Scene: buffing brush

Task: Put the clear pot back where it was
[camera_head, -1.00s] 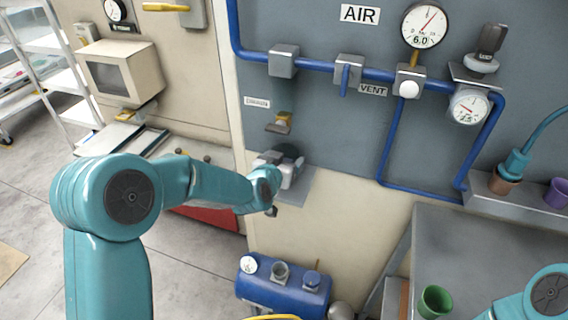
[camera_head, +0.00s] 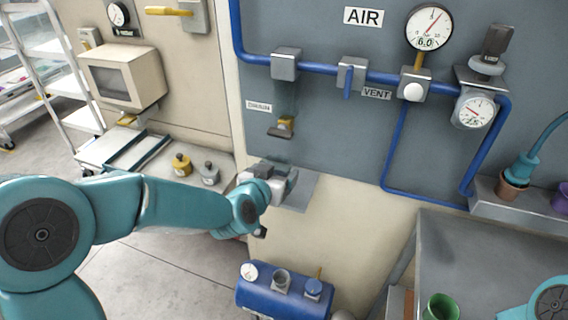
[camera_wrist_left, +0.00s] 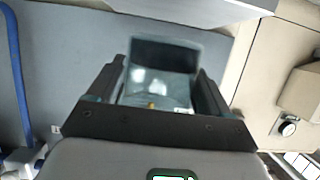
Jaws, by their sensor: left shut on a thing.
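The clear pot (camera_wrist_left: 160,88), see-through with a dark band along its top, is between the two fingers of my left gripper (camera_wrist_left: 155,95) in the left wrist view. In the head view my left gripper (camera_head: 279,180) is in front of the wall panel's lower edge, shut on the pot, which is hard to make out there. It is below the leftmost grey block (camera_head: 286,63) on the blue pipe. My right gripper is out of view.
A blue tank (camera_head: 284,291) stands below my left gripper. A yellow pot (camera_head: 181,165) and a grey pot (camera_head: 209,173) stand on the bench to the left. A grey table (camera_head: 470,255) with a green cup (camera_head: 440,307) is at right. Gauges and pipes line the panel.

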